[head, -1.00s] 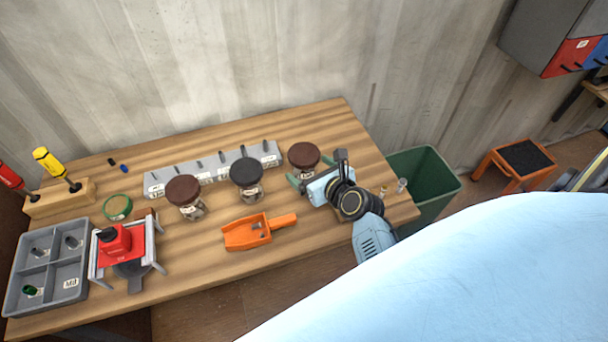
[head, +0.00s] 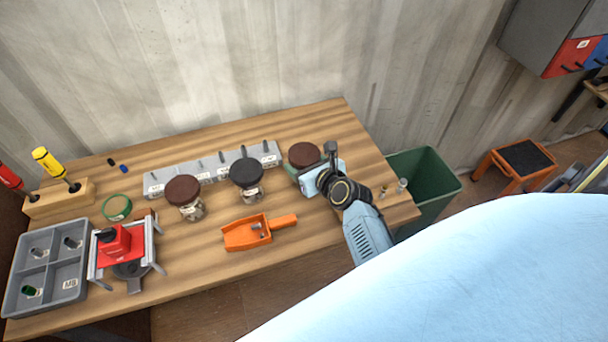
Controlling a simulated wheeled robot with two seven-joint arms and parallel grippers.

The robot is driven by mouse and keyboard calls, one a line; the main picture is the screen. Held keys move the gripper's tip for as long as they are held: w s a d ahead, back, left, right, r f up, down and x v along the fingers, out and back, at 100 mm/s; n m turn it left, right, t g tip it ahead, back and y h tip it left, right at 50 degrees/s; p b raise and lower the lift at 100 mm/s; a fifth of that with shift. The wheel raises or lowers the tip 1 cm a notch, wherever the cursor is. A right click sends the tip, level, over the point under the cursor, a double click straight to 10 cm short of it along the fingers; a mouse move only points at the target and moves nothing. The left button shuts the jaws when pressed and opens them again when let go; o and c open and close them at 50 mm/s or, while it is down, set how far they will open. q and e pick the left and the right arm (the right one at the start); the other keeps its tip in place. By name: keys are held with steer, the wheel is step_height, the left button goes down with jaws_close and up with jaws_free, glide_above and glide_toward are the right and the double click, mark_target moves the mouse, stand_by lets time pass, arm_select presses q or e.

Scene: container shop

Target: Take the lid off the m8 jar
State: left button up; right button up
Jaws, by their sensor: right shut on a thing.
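Three clear jars stand in a row on the bench. The left jar (head: 192,209) has a brown lid (head: 182,190), and the middle jar (head: 251,194) has a black lid (head: 246,172). The right jar has a brown lid (head: 303,154); its body is mostly hidden by my gripper. The jar labels are too small to read surely. My right gripper (head: 298,169) is shut on the right jar's brown lid at its near side, the exact contact partly hidden. The lid sits level. My left gripper is not in view.
A grey holder strip (head: 211,173) lies behind the jars. An orange scoop (head: 245,233) lies in front. A red press (head: 118,244), grey sorting tray (head: 73,284) and screwdriver block (head: 58,200) are at left. Small pieces (head: 402,185) stand near a green bin (head: 430,170) at right.

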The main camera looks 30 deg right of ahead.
steer(key=c, duration=0.4)
step_height(320, 180, up, 9)
steer(key=shift+r+p, duration=0.15)
steer(key=shift+p, duration=1)
steer(key=shift+r, duration=0.4)
